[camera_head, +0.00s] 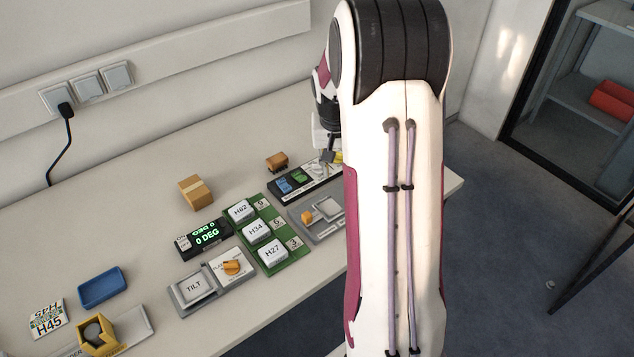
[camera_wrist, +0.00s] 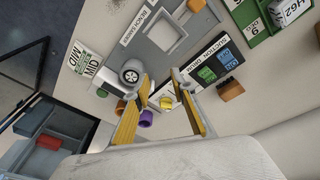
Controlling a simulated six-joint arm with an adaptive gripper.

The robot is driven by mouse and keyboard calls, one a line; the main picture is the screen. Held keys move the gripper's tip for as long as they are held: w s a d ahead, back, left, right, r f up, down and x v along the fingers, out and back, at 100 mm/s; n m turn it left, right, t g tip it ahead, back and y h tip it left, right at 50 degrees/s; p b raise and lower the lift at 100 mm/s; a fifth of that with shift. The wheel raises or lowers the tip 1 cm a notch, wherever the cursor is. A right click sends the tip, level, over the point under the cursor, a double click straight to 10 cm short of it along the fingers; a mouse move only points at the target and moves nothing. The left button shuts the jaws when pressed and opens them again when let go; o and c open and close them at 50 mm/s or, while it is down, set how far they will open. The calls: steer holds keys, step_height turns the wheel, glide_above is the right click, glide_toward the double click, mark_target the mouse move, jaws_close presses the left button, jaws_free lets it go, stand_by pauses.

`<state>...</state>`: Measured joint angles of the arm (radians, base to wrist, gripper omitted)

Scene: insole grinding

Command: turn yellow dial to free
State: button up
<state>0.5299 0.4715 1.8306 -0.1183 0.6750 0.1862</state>
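The yellow dial (camera_wrist: 167,102) sits on a pale label plate beside the black panel with blue and green blocks (camera_wrist: 215,65). Its pointer setting is too small to read. In the head view a bit of yellow (camera_head: 338,157) shows by the gripper, mostly hidden by my arm. My gripper (camera_wrist: 163,88) has its two yellow-lined fingers spread, with the dial seen in the gap between them. I see nothing held. In the head view my gripper (camera_head: 328,154) points down over the far end of the black panel; I cannot tell if it touches the dial.
A grey fixture with an orange knob (camera_head: 307,217) lies near the panel. A tilt unit (camera_head: 194,287) with another orange knob (camera_head: 232,268) stands left. A small brown block (camera_wrist: 231,91) is by the panel. Purple (camera_wrist: 146,118) and orange cylinders (camera_wrist: 120,107) stand near one finger.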

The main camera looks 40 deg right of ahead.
steer(key=s+a+r+n, duration=0.2)
steer(key=s+a+r, duration=0.5)
steer(key=a, duration=0.4)
steer(key=shift+s+a+r+y, duration=0.25)
steer(key=shift+s+r+y, duration=0.05)
steer(key=shift+r, duration=0.15)
steer(key=o, duration=0.4)
steer(key=shift+o, duration=0.2)
steer(key=w+d+f+m+h, duration=0.1)
steer(key=w+d+f+m, duration=0.1)
steer(key=w+d+f, duration=0.8)
steer(key=w+d+r+m+t+h, duration=0.1)
steer(key=w+d+r+m, duration=0.1)
steer(key=w+d+m, duration=0.3)
steer(key=w+d, duration=0.1)
steer(key=d, duration=0.2)
steer(key=shift+w+d+r+h, duration=0.15)
steer(key=shift+w+d+h, duration=0.05)
steer(key=shift+w+h, duration=0.2)
